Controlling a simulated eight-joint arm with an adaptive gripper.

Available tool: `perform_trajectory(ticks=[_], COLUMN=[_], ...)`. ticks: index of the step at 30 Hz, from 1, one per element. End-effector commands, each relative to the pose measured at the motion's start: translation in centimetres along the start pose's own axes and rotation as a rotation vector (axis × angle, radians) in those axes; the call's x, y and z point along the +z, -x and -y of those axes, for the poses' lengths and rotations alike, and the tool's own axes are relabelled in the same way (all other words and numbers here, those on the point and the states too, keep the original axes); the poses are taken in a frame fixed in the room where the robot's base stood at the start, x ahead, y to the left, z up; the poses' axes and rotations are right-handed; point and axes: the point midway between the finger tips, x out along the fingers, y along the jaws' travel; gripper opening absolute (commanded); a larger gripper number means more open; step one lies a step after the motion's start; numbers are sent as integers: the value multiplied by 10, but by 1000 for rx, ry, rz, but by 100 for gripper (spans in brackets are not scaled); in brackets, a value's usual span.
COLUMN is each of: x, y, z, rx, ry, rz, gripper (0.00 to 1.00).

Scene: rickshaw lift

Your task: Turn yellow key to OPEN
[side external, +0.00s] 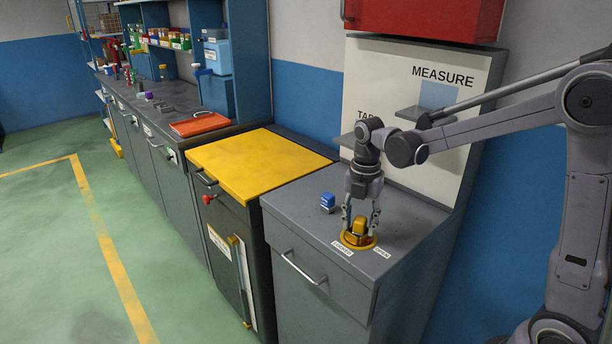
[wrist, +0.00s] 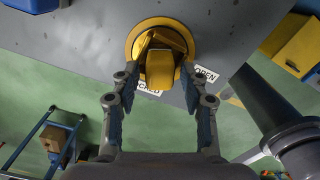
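The yellow key (side external: 359,228) stands on a round yellow base (side external: 357,240) on top of the grey cabinet. In the wrist view the key (wrist: 160,68) sits within the yellow ring (wrist: 138,28). A label reading OPEN (side external: 381,252) lies to the right of the base and a LOCKED label (side external: 342,249) to its left front. In the wrist view the OPEN label (wrist: 205,75) is beside the ring, and the other label is partly hidden by the key. My gripper (side external: 360,222) points down over the key, open, with its fingers on either side. Finger contact with the key cannot be told.
A small blue object (side external: 327,202) stands on the cabinet top (side external: 402,215), left of my gripper. A back panel marked MEASURE (side external: 440,75) with small shelves rises behind. A yellow-topped cabinet (side external: 255,162) adjoins on the left. The cabinet's front edge is close to the key.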

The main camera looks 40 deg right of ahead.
Motion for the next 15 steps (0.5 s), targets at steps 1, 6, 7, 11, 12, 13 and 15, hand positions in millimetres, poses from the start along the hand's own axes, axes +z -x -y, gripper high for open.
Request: perform_trajectory(ticks=[1,6,7,11,12,13,15], x=[0,0,0,0,0,0,0], y=[0,0,0,3,5,7,15], z=[0,0,0,0,0,0,0], rx=[0,0,0,0,0,0,0], ry=[0,-1,-1,-1,-1,-1,-1], rz=[0,0,0,0,0,0,0], gripper=[52,52,52,52,52,52,52])
